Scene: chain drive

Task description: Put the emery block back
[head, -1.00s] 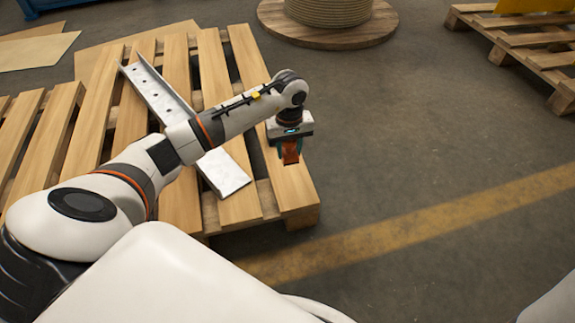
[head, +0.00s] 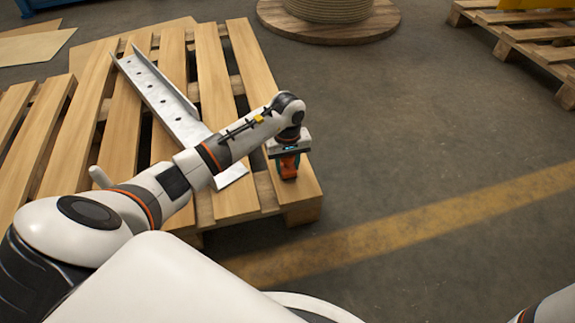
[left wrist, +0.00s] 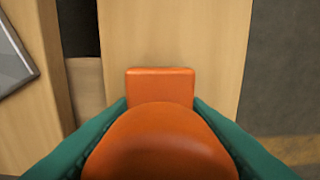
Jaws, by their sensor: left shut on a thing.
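My left gripper (head: 288,166) points down over the near right corner of the wooden pallet (head: 235,207). Its teal fingers are shut on the orange emery block (head: 289,172). In the left wrist view the emery block (left wrist: 160,140) fills the space between the fingers (left wrist: 160,130), with a rounded part close to the camera and a squarer end beyond it. A pallet board (left wrist: 175,40) lies beneath. I cannot tell whether the block touches the board. My right gripper is not in view.
A grey metal channel with holes (head: 165,100) lies across the pallet, left of the gripper. A cable reel (head: 328,28) stands at the back, and another pallet (head: 530,45) at the far right. The floor right of the near pallet is clear.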

